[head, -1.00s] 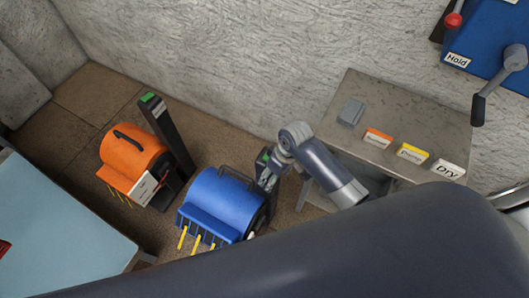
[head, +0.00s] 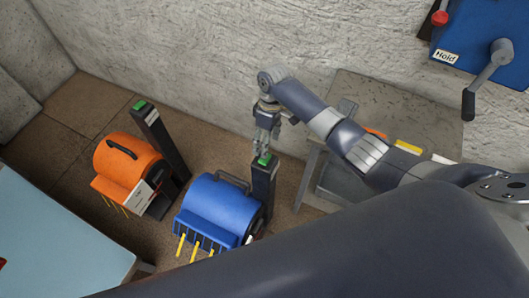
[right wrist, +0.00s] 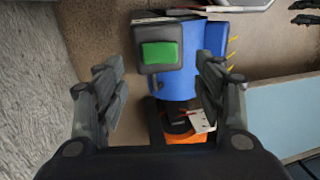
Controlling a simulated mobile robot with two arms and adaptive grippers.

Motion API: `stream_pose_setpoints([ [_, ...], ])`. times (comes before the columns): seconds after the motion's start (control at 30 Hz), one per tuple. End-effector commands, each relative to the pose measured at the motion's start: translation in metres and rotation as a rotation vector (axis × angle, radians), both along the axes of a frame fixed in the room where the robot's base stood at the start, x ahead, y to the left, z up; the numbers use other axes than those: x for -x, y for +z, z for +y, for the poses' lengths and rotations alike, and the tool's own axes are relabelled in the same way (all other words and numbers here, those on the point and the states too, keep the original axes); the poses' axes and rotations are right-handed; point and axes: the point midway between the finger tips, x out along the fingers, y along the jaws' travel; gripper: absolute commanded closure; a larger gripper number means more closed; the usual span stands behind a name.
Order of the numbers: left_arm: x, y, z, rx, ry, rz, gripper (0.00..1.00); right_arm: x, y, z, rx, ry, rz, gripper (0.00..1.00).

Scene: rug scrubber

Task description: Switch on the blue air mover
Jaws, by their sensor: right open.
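The blue air mover (head: 220,208) stands on the floor with yellow prongs at its front. A dark post (head: 263,188) rises at its right side, with a green button (head: 264,159) on top. My right gripper (head: 266,150) points down just above this post top. In the right wrist view the green button (right wrist: 160,55) lies between the spread, empty fingers of my right gripper (right wrist: 160,66). Whether anything touches the button cannot be told. The blue body (right wrist: 175,88) shows behind the post top. My left gripper is not in view.
An orange air mover (head: 128,165) with its own green-topped post (head: 160,140) stands to the left. A grey table (head: 425,115) with labelled blocks is at right, partly behind my arm. A pale blue surface (head: 60,240) is at left. A rough wall runs behind.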

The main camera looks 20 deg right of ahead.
Motion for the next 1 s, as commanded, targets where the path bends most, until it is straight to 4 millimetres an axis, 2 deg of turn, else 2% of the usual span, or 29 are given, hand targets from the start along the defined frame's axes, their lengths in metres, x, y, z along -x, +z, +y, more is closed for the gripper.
stream_pose_setpoints([
  [0.1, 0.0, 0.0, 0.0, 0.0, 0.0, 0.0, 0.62, 0.004, -0.024, 0.004, -0.001, 0.0, 0.004, 0.37],
  [0.3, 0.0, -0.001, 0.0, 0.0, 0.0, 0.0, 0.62, 0.007, -0.052, 0.008, -0.001, 0.001, 0.001, 0.37],
  [0.5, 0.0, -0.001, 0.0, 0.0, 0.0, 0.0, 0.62, 0.008, -0.063, 0.008, 0.0, 0.001, -0.002, 0.37],
  [0.73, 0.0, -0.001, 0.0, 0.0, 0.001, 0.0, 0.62, 0.008, -0.063, 0.008, 0.0, 0.001, -0.002, 0.37],
  [0.77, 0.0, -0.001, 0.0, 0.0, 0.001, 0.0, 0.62, 0.008, -0.063, 0.008, 0.0, 0.001, -0.002, 0.41],
  [0.93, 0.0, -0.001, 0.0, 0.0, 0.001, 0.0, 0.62, 0.008, -0.063, 0.008, 0.0, 0.001, -0.002, 0.8],
  [1.0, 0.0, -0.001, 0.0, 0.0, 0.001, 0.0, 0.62, 0.008, -0.063, 0.008, 0.0, 0.001, -0.002, 0.81],
])
